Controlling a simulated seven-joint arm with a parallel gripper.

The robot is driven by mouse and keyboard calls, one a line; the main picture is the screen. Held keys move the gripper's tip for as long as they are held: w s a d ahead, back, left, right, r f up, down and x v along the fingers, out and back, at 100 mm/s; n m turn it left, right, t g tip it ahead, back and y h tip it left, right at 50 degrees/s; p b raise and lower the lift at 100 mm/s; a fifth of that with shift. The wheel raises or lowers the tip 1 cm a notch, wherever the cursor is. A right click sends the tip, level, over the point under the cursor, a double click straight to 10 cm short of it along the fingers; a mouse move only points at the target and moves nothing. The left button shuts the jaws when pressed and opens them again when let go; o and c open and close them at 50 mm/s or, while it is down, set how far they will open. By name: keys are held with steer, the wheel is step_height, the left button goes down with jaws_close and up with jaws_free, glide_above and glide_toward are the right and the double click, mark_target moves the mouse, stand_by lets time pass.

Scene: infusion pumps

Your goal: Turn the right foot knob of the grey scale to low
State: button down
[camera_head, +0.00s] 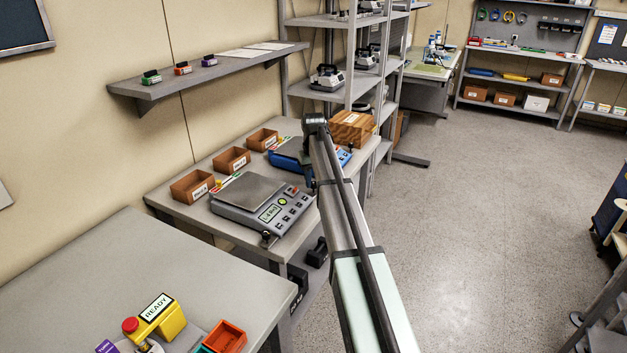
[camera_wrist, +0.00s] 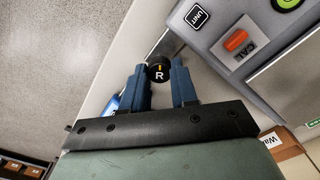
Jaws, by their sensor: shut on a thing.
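The grey scale (camera_head: 262,208) stands on the bench in the head view, with a flat weighing plate and a front panel with a green-lit display. Its right foot knob (camera_wrist: 158,72) shows in the wrist view as a small black disc marked R with a short yellow line above the letter. My gripper (camera_wrist: 160,80) has its two blue fingers on either side of this knob and is shut on it. In the head view my arm hides the right foot knob. The left foot knob (camera_head: 268,239) shows at the scale's front left corner.
A blue scale (camera_head: 290,152) stands behind the grey one, beside a wooden box (camera_head: 352,129). Brown bins (camera_head: 192,186) line the wall side of the bench. In the wrist view an orange CAL button (camera_wrist: 235,40) and a UNIT button (camera_wrist: 197,16) are close to the fingers.

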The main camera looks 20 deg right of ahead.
mark_target(313, 182)
steer(key=n, duration=0.5)
steer(key=shift+n, duration=0.3)
steer(key=n, duration=0.5)
steer(key=shift+a+n, duration=0.1)
steer(key=shift+n, duration=0.3)
steer(key=c, duration=0.9)
jaws_free()
steer(key=shift+o, duration=0.2)
steer(key=shift+r, duration=0.1)
step_height(313, 182, up, 14)
steer(key=shift+f, duration=0.2)
